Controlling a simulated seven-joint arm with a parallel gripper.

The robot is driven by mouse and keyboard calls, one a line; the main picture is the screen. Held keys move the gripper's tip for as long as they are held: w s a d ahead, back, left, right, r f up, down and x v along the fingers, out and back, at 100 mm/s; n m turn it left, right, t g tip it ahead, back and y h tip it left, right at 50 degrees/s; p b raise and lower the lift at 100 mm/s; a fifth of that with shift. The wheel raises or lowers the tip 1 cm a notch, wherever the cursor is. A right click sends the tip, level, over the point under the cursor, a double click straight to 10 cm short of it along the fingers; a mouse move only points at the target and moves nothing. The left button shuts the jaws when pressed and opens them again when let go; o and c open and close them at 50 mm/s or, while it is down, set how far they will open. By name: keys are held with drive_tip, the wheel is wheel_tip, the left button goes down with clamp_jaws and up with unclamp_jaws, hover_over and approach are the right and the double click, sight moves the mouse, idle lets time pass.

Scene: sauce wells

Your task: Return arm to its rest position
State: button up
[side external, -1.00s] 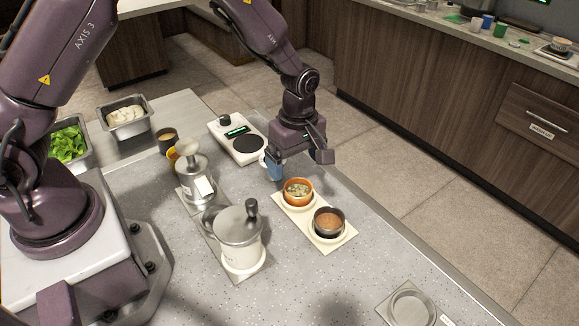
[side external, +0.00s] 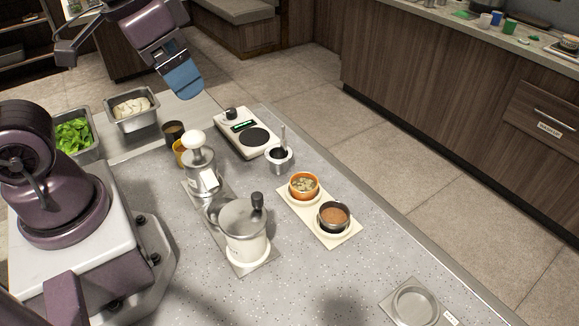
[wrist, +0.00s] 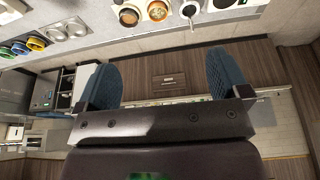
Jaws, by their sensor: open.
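My gripper (side external: 182,82) is up in the air at the top left of the side external view, above the far end of the counter and clear of everything on it. Its blue fingers also show in the wrist view (wrist: 162,80), spread wide with nothing between them. An orange cup (side external: 303,186) with chunky contents and a dark cup (side external: 333,218) with brown sauce stand upright on a cream tray (side external: 321,236). A small metal pot (side external: 279,160) with an upright handle stands beside the scale (side external: 246,134).
Food bins with greens (side external: 76,137) and white slices (side external: 131,108) sit at the back left. A round metal dish (side external: 414,306) lies at the front right. The counter between is bare.

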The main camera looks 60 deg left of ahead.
drive_tip(key=shift+s+a+r+t, duration=0.15)
drive_tip(key=shift+s+r+t, duration=0.25)
drive_tip(key=shift+r, duration=0.3)
drive_tip(key=shift+s+a+r+t, duration=0.15)
drive_tip(key=shift+s+r+t, duration=0.15)
drive_tip(key=shift+r+t, duration=0.3)
drive_tip(key=shift+r, duration=0.1)
